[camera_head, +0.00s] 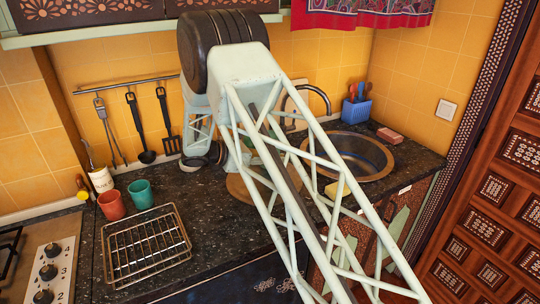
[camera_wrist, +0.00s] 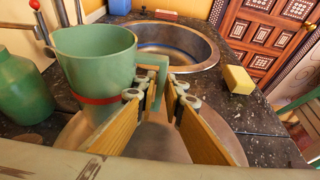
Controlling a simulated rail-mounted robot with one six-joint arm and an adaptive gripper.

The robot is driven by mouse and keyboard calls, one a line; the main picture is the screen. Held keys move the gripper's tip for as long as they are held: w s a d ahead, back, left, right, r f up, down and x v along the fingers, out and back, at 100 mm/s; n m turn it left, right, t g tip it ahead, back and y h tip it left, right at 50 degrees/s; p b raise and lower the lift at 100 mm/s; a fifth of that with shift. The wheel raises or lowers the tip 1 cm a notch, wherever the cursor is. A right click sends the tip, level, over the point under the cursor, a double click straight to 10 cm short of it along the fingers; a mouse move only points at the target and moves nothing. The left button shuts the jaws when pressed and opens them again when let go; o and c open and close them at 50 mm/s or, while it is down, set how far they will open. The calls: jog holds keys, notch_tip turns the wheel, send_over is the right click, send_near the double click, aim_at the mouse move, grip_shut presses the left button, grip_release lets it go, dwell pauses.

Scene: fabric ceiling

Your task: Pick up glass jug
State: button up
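A green jug (camera_wrist: 95,58) with a red band near its base stands upright at the left centre of the wrist view; it looks mostly opaque. Its squared handle (camera_wrist: 163,64) sticks out to the right. My gripper (camera_wrist: 158,86) is open, with its two yellowish fingers on either side of the handle's line and their tips close to it. I cannot tell whether a fingertip touches the handle. In the head view my arm hides the jug.
A round board (camera_wrist: 68,131) lies under the jug. A green vessel (camera_wrist: 20,90) stands close on its left. Behind is the sink (camera_head: 375,170), and a yellow sponge (camera_wrist: 238,79) lies to the right. A wire rack (camera_head: 145,245) and two cups (camera_head: 112,205) are at left.

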dwell(0.3)
grip_shut()
jog(key=shift+r, duration=0.15)
jog(key=shift+r+p, duration=0.5)
jog(key=shift+r, duration=1.1)
jog(key=shift+s+r, duration=0.1)
jog(key=s+d+r+p, duration=0.1)
jog(key=s+d, duration=0.3)
jog(key=s, duration=1.1)
jog(key=shift+d+r+p, duration=0.2)
jog(key=shift+p, duration=0.15)
jog(key=shift+d, duration=0.1)
